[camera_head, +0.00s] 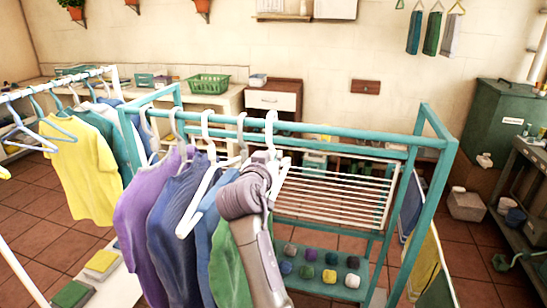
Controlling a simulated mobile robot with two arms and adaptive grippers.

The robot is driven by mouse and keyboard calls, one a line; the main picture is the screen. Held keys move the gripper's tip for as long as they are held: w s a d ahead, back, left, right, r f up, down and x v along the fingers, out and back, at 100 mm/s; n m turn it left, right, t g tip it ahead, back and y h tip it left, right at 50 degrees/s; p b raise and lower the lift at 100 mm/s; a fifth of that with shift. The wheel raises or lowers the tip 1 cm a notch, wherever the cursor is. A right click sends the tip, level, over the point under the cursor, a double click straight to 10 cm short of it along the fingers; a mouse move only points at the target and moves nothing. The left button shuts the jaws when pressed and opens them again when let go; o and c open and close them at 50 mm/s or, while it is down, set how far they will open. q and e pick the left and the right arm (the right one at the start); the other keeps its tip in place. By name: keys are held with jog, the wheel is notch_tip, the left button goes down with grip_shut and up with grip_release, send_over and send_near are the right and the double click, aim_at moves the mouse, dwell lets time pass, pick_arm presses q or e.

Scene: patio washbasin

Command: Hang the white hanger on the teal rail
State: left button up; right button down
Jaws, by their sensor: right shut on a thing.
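The teal rail (330,138) runs across the middle of the head view as the top bar of a teal rack. My right gripper (270,163) is just below the rail, shut on a white hanger (284,174). The hanger's hook (271,122) rises above the gripper at the rail. I cannot tell whether it rests on the bar. The gripper and wrist hide much of this hanger. Another white hanger (193,217), seen slanting, is to its left among the clothes. My left gripper is not in view.
Purple, blue and green shirts (172,213) hang close on the rail's left part. The rail right of my gripper is bare. A white slatted rack (335,190) is below it. A white rail (55,82) with a yellow shirt (82,172) stands at left.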

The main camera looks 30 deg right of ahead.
jog(key=shift+x, duration=1.55)
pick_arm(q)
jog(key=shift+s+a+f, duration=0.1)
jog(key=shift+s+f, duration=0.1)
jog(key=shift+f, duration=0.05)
pick_arm(e)
jog(key=shift+w+d+r, duration=0.15)
jog(key=shift+w+d, duration=0.3)
jog(key=shift+d, duration=0.15)
pick_arm(q)
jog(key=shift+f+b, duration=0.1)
jog(key=shift+b, duration=0.3)
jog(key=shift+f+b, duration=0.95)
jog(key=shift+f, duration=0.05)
pick_arm(e)
jog(key=shift+f, duration=1.3)
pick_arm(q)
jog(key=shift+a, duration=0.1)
pick_arm(e)
jog(key=c, duration=1.1)
grip_release()
jog(key=shift+a, duration=0.1)
